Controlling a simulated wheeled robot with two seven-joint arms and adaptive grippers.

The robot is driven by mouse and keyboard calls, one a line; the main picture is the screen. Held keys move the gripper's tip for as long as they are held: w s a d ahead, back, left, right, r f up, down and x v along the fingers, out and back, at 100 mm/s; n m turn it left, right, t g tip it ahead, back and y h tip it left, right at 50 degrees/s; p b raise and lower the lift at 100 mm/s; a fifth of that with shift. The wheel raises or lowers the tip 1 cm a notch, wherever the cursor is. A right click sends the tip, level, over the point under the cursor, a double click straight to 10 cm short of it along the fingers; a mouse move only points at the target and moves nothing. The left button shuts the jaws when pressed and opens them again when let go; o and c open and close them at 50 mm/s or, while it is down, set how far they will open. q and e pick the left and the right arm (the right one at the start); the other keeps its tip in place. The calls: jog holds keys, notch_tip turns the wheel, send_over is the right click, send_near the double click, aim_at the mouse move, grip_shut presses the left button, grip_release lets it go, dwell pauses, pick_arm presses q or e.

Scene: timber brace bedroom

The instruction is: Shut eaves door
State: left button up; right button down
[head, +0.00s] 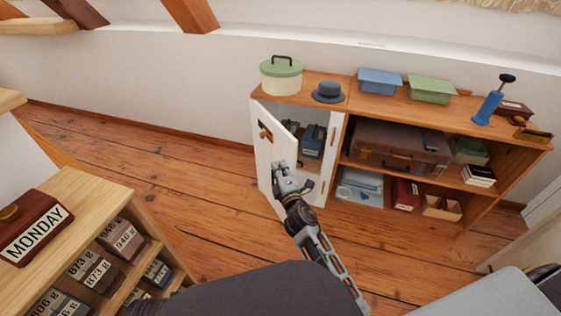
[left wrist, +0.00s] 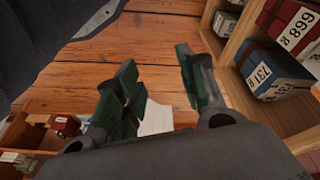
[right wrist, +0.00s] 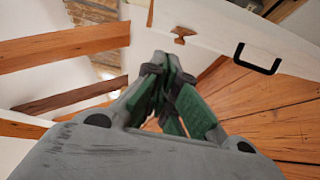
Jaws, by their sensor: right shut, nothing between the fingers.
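The white eaves door (head: 276,133) stands ajar at the left end of the low wooden cabinet, and part of the inside shows past its free edge. A small wooden piece (right wrist: 182,35) and a black handle (right wrist: 258,58) show on a white panel in the right wrist view. My right gripper (head: 282,174) is shut and empty at the lower part of the door in the head view; I cannot tell whether it touches. Its closed fingers (right wrist: 165,85) fill the middle of the right wrist view. My left gripper (left wrist: 160,85) is open and empty above the floor, away from the door.
Blue binders (head: 312,141) stand inside behind the door. A green-lidded pot (head: 281,78) and a grey hat (head: 328,93) sit on the cabinet top. A suitcase (head: 400,146) lies on the open shelf. A shelf unit (head: 88,190) stands front left. Floor left of the door is clear.

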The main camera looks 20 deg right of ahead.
aim_at(283, 147)
pick_arm(q)
jog(key=shift+f, duration=0.15)
pick_arm(e)
jog(key=w+d, duration=0.4)
jog(key=w, duration=0.6)
jog(key=shift+w, duration=0.3)
dwell(0.4)
pick_arm(q)
jog(key=shift+w, duration=0.1)
jog(key=shift+r, duration=0.2)
pick_arm(e)
jog(key=shift+d, duration=0.15)
jog(key=shift+d, duration=0.1)
